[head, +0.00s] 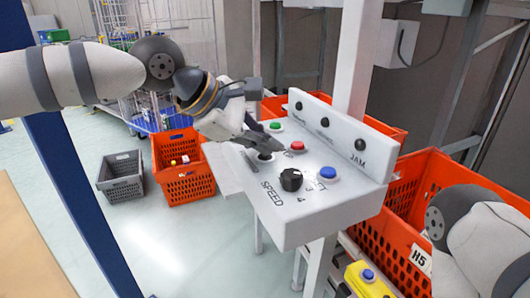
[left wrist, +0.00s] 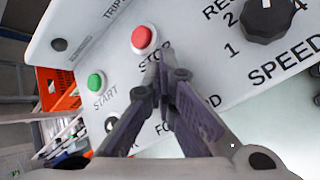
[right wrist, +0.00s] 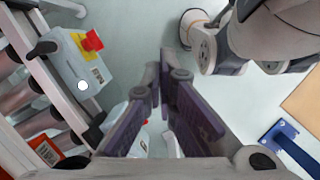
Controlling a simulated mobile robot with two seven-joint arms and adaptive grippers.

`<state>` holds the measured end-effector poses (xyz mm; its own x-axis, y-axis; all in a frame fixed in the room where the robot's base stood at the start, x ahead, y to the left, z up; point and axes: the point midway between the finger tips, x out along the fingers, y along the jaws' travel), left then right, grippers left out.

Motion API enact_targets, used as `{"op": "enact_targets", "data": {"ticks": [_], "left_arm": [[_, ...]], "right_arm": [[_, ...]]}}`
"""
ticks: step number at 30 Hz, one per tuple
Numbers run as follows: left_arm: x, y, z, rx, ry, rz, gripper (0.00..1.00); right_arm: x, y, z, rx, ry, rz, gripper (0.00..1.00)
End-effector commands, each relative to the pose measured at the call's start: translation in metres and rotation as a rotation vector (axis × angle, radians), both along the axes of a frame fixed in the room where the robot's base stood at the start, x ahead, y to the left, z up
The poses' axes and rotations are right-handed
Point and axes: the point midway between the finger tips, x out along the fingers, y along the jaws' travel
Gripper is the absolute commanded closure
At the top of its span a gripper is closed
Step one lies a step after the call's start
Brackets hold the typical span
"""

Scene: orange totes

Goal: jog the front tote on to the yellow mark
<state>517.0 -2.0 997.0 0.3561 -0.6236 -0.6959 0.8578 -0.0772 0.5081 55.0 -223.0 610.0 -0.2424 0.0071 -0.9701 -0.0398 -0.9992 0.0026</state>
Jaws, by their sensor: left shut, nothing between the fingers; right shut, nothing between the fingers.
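An orange tote (head: 420,262) labelled H5 stands at the right, behind the white control panel (head: 325,215). My right arm partly covers it. I see no yellow mark. The panel carries a green START button (left wrist: 96,82), a red STOP button (left wrist: 144,39), a blue button (head: 328,173) and a black SPEED knob (head: 290,179). My left gripper (left wrist: 155,62) is shut and empty over the panel, its tips close to the STOP lettering; contact cannot be told. Its fingers hide part of the FORWARD lettering and a dark selector (left wrist: 112,122). My right gripper (right wrist: 165,72) is shut and empty, away from the panel.
Another orange tote (head: 392,130) shows behind the panel. An orange tote (head: 183,190) and a grey crate (head: 120,188) stand on the floor at left. A grey box with a red-on-yellow button (right wrist: 80,65) sits beside rollers (right wrist: 30,95) in the right wrist view.

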Motion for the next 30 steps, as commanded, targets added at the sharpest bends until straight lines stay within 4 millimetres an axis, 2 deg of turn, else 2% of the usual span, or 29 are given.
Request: {"op": "enact_targets", "data": {"ticks": [5, 14, 23, 30], "left_arm": [[0.000, 0.000, 0.001, 0.002, 0.001, 0.000, 1.00], [0.000, 0.000, 0.018, 0.002, -0.001, -0.001, 1.00], [0.000, 0.000, 0.019, 0.002, 0.000, -0.001, 1.00], [0.000, 0.000, 0.045, -0.001, -0.004, 0.001, 1.00]], "right_arm": [[0.000, 0.000, 0.000, 0.000, -0.001, 0.000, 1.00], [0.004, 0.000, 0.004, 0.000, -0.014, 0.000, 1.00], [0.004, 0.000, 0.004, 0.000, -0.014, 0.000, 1.00], [0.009, 0.000, 0.009, 0.000, -0.032, 0.000, 1.00]]}}
